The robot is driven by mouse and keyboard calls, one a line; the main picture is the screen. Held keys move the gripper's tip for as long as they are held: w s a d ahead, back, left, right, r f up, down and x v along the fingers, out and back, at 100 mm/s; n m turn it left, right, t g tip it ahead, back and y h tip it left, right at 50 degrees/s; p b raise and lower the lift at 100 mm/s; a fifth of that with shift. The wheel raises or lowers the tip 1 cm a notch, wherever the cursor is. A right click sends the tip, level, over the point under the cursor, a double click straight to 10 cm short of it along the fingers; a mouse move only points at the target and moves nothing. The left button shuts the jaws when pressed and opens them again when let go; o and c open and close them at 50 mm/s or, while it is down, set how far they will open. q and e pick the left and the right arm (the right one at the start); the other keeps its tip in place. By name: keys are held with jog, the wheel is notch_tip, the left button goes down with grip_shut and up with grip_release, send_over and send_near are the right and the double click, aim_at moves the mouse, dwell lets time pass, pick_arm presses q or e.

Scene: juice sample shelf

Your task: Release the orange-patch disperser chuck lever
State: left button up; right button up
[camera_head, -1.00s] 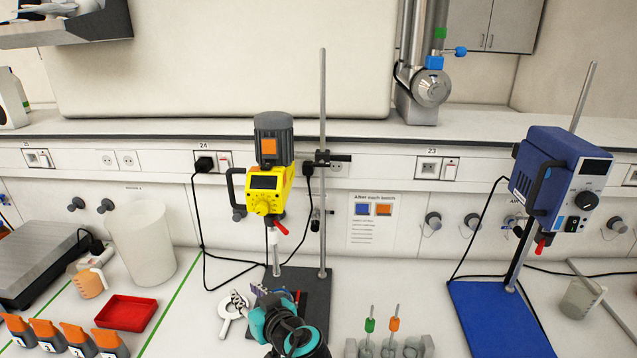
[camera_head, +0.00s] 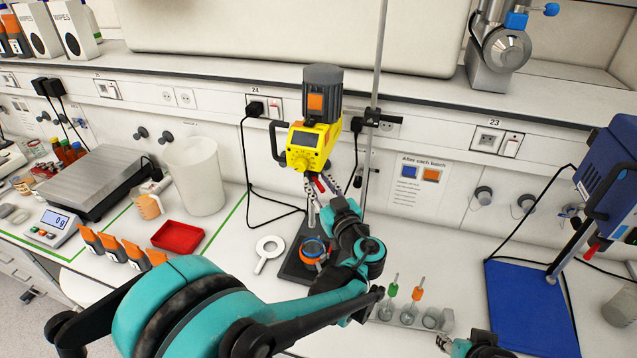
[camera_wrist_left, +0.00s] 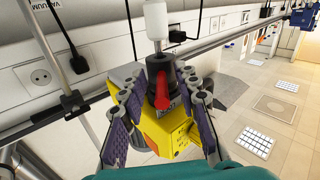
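The yellow disperser (camera_head: 308,145) with an orange patch (camera_head: 315,103) on its grey motor hangs on a stand rod at the back wall. Its red chuck lever (camera_head: 320,186) sticks out below the body. In the left wrist view the red lever (camera_wrist_left: 163,92) sits on a black chuck (camera_wrist_left: 161,70) above a white shaft piece. My left gripper (camera_head: 326,185) is at the chuck, with its fingers (camera_wrist_left: 160,95) apart on either side of the lever. I cannot tell whether either finger touches it. My right gripper (camera_head: 446,342) shows only partly at the bottom edge; its opening is unclear.
A blue-and-orange ring-like item (camera_head: 313,250) is on the dark stand base (camera_head: 296,268). A white ring-shaped item (camera_head: 269,247) lies to its left. A rack (camera_head: 408,316) with small tools stands right. A blue disperser (camera_head: 612,178) is at far right.

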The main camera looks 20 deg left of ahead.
pick_arm(q)
jog(key=shift+a, duration=0.15)
jog(key=c, duration=0.7)
jog(key=shift+r, duration=0.1)
grip_shut()
